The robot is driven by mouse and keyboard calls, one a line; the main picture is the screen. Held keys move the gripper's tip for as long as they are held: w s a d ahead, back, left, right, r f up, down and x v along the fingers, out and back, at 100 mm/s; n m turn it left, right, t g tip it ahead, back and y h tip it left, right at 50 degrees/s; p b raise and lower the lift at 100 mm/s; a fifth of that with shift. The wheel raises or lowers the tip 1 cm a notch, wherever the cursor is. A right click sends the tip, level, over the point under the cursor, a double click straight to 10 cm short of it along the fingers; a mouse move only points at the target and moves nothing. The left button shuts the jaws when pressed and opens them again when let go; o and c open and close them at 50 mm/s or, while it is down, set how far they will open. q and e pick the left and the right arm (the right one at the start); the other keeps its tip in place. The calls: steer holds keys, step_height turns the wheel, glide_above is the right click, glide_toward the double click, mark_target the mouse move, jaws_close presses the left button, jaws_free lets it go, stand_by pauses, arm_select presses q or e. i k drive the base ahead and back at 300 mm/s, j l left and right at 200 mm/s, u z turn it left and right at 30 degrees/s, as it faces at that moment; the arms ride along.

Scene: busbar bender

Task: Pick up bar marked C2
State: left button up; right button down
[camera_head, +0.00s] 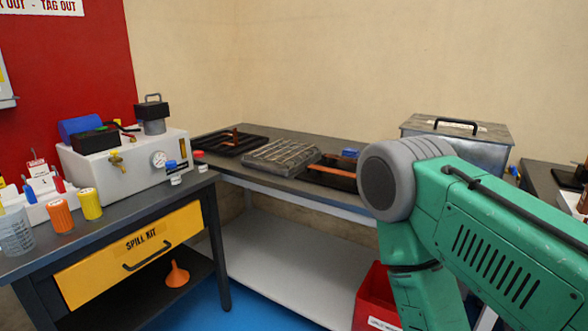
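Two copper-coloured pieces that look like bars lie on the back bench (290,138). One copper bar (235,136) is in the left black tray (222,147), with part of it standing up. Another copper bar (333,171) lies across the right black tray (345,182), whose right end is hidden behind my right arm. No C2 marking can be read on either. My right arm fills the lower right, its elbow in front of the bench; its gripper is out of the picture. My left gripper is not in view.
A grey slotted block (281,157) sits between the trays. A metal box with a handle (458,138) stands at right. A nearer bench with a yellow spill kit drawer (130,250) carries a white pump unit (125,160) and bottles. A red bin (374,297) stands below.

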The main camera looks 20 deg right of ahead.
mark_target(325, 169)
steer(key=z, duration=0.35)
steer(key=i+j+z, duration=0.1)
steer(key=z, duration=0.3)
steer(key=i+j+z, duration=0.2)
steer(key=z, duration=0.25)
steer(key=i+j+z, duration=0.25)
steer(key=z, duration=0.15)
steer(key=i+j+z, duration=0.15)
steer(key=j+z, duration=0.25)
steer(key=l, duration=0.15)
